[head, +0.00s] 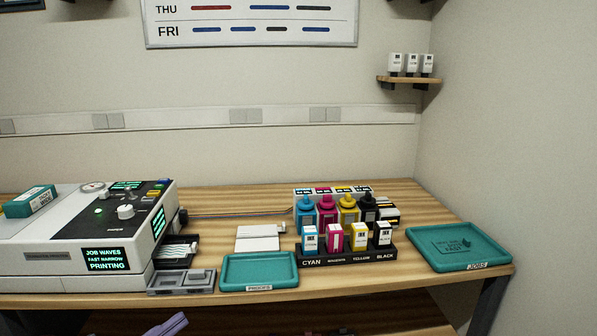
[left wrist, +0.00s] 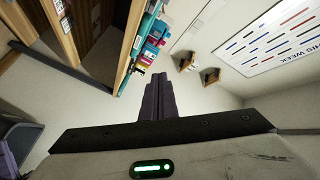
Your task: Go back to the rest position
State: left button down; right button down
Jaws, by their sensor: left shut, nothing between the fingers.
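My left gripper (head: 172,326) shows as purple fingers at the bottom edge of the head view, in front of the table's front edge. In the left wrist view its two purple fingers (left wrist: 158,98) are pressed together, shut and empty, with free space around them. They touch nothing there. My right gripper is not seen in the head view.
The wooden table (head: 225,200) bears a printing machine (head: 75,235), a teal proofs tray (head: 258,270), a rack of coloured ink bottles (head: 345,258) and a teal jobs tray (head: 458,247). A small wall shelf (head: 408,80) is at the upper right.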

pick_arm(q)
jog(key=s+f+n+g+y, duration=0.1)
jog(key=s+f+n+y, duration=0.4)
jog(key=f, duration=0.4)
jog(key=s+f+n+g+y, duration=0.1)
jog(key=s+f+n+y, duration=0.1)
jog(key=s+f+n, duration=0.5)
jog(key=s+d+f+n+g+p, duration=0.1)
jog(key=s+d+f+n+g, duration=0.2)
jog(key=f, duration=0.9)
jog(key=s+d+g, duration=0.1)
jog(key=s+d, duration=0.2)
jog(key=s, duration=0.2)
jog(key=shift+s+d+y, duration=0.15)
jog(key=shift+s+y, duration=0.15)
jog(key=shift+s, duration=0.05)
